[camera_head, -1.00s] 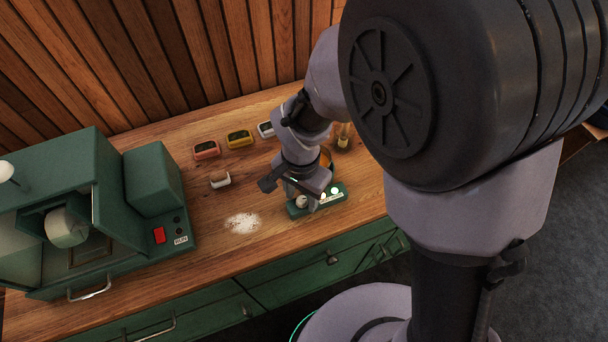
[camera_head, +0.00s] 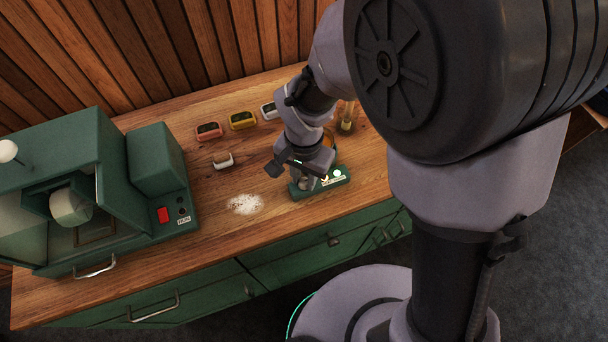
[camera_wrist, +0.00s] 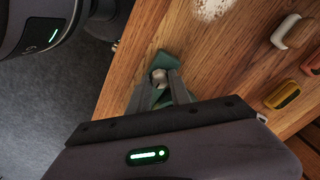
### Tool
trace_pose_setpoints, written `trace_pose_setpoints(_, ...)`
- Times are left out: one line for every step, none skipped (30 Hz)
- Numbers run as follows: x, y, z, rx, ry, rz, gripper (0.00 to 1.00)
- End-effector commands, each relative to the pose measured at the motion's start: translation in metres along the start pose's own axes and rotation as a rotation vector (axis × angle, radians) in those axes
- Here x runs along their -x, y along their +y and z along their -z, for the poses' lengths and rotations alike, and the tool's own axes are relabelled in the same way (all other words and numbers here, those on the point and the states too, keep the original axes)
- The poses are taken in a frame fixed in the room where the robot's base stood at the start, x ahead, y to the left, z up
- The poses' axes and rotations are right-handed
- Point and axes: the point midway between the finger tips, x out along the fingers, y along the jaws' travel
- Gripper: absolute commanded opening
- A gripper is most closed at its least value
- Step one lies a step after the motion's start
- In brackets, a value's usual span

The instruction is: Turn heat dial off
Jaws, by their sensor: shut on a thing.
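A small green control box (camera_head: 342,179) sits on the wooden counter near its front edge. It has a white label and small lit spots on top, one of them greenish. Its round pale dial (camera_wrist: 158,76) shows between the fingers in the wrist view. My gripper (camera_wrist: 161,84) points down at the box and is shut on the dial, one finger on each side. In the head view my gripper (camera_head: 303,181) covers the left part of the box and hides most of the dial. I cannot read the dial's setting.
A green machine (camera_head: 95,190) with a red switch (camera_head: 163,214) stands at the left. White powder (camera_head: 245,204) lies on the counter beside the box. Small red (camera_head: 209,131), yellow (camera_head: 242,121) and white (camera_head: 223,160) items stand behind. A glass jar (camera_head: 346,118) is behind the box.

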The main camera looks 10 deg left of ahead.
Motion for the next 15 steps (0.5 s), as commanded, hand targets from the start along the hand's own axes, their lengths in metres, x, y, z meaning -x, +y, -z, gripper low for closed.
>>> trace_pose_setpoints(0.0007,-0.0001,0.0001,0.031,0.0,0.0,0.0)
trace_pose_setpoints(0.0007,-0.0001,0.0002,0.055,0.0,0.0,0.0)
trace_pose_setpoints(0.0008,-0.0001,0.0002,0.09,0.001,0.0,0.0)
trace_pose_setpoints(0.0008,-0.0001,0.0002,0.117,0.001,0.0,0.0)
trace_pose_setpoints(0.0009,-0.0002,0.0002,0.145,0.001,0.001,0.0)
trace_pose_setpoints(0.001,-0.0002,0.0003,0.183,0.001,0.001,0.0)
trace_pose_setpoints(0.001,-0.0002,0.0003,0.212,0.001,0.001,0.0)
trace_pose_setpoints(0.0011,-0.0002,0.0003,0.241,0.001,0.001,0.0)
trace_pose_setpoints(0.0012,-0.0002,0.0003,0.279,0.001,0.001,0.0)
trace_pose_setpoints(0.0012,-0.0002,0.0003,0.307,0.001,0.001,0.0)
trace_pose_setpoints(0.0013,-0.0002,0.0003,0.336,0.001,0.001,0.0)
trace_pose_setpoints(0.0013,-0.0002,0.0003,0.374,0.001,0.001,0.0)
trace_pose_setpoints(0.0013,-0.0002,0.0003,0.403,0.001,0.0,0.0)
trace_pose_setpoints(0.0014,-0.0002,0.0002,0.431,0.001,0.0,0.0)
trace_pose_setpoints(0.0014,-0.0002,0.0002,0.469,0.001,0.0,0.0)
